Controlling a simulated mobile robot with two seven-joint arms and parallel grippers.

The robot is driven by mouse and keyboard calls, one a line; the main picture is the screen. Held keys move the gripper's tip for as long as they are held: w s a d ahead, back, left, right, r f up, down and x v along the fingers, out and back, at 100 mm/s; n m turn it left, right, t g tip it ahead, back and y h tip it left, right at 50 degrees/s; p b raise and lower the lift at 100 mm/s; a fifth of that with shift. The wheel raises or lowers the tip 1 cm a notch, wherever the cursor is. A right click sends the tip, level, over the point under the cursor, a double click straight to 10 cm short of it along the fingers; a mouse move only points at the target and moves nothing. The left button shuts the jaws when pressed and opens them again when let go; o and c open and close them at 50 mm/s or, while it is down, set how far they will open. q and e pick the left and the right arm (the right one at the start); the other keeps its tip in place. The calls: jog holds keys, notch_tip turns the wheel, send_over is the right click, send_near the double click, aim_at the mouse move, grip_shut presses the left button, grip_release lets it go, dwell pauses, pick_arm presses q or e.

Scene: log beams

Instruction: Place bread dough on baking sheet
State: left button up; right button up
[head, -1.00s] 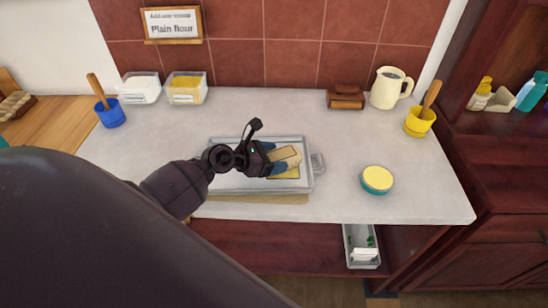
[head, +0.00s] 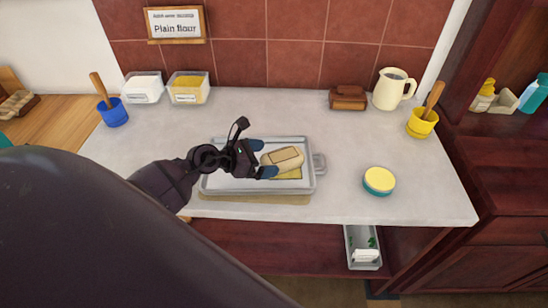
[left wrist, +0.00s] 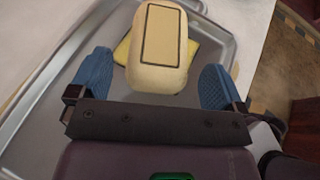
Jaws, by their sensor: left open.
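The bread dough (head: 283,159) is a pale tan loaf with a dark rectangle outlined on top. It rests on the grey baking sheet (head: 222,184), partly over a yellow patch (head: 290,175). My left gripper (head: 264,159) is over the sheet, just left of the dough. In the left wrist view the dough (left wrist: 158,50) lies ahead of and between the two blue fingers of my left gripper (left wrist: 155,84), which are spread apart with a gap on each side. The yellow patch (left wrist: 122,51) shows beside the dough. My right gripper is not in view.
A round yellow-topped tub (head: 379,180) stands right of the sheet. A blue pot (head: 113,114), clear containers (head: 188,88), a brown box (head: 348,98), a cream jug (head: 392,90) and a yellow pot (head: 422,123) stand towards the back. The counter between is clear.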

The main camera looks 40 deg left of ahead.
pick_arm(q)
jog(key=v, duration=0.6)
jog(key=shift+s, duration=0.15)
jog(key=shift+s+a+r+b, duration=0.3)
jog(key=shift+s, duration=0.2)
jog(key=shift+s+a+r, duration=0.1)
jog(key=shift+s, duration=0.05)
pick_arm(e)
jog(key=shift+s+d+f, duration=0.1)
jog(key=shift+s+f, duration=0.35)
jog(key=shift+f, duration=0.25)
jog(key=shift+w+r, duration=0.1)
